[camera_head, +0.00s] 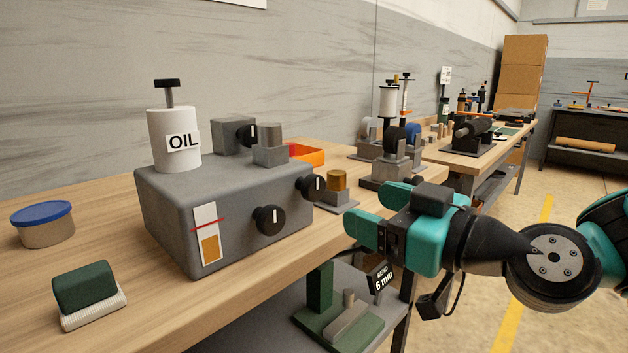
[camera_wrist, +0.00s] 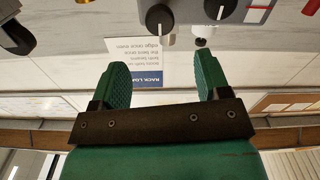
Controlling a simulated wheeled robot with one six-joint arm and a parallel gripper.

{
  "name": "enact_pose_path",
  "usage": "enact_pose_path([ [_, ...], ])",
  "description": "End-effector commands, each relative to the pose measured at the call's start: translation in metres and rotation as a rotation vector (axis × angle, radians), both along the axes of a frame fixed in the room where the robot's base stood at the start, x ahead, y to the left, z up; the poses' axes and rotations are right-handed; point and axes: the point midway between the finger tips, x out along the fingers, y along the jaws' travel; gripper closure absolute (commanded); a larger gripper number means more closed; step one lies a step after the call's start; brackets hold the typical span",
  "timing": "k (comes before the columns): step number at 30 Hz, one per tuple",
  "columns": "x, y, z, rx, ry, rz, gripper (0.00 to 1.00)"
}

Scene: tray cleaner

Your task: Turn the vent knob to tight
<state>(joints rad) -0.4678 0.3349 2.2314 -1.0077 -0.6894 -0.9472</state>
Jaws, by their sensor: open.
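A grey box (camera_head: 165,215) stands on the wooden bench with a white OIL container (camera_head: 172,145) on top. A black knob with a white mark is on its front (camera_head: 269,219), another is near its right end (camera_head: 311,187), and a third is on a small grey block behind (camera_head: 235,134). No label shows which is the vent knob. My gripper (camera_head: 372,214) is open and empty, right of the box and apart from it. In the wrist view, a black knob (camera_wrist: 159,20) shows beyond the gap between my green fingers (camera_wrist: 162,82); another (camera_wrist: 219,8) is to its right.
A blue-lidded tub (camera_head: 43,224) and a green brush (camera_head: 86,290) lie left of the box. A brass-topped block (camera_head: 338,188) stands close between the box and my gripper. An orange tray (camera_head: 308,155) and small machines (camera_head: 390,157) are behind. A lower shelf holds a green fixture (camera_head: 330,315).

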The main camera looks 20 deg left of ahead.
Motion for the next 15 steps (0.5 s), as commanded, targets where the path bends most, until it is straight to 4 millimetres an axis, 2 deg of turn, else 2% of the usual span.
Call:
enact_pose_path([
  [3, 0.010, 0.028, 0.004, 0.000, 0.000, 0.005, 0.30],
  [9, 0.027, 0.067, 0.002, 0.000, 0.000, 0.003, 0.30],
  [15, 0.038, 0.092, 0.001, 0.000, 0.001, 0.001, 0.30],
])
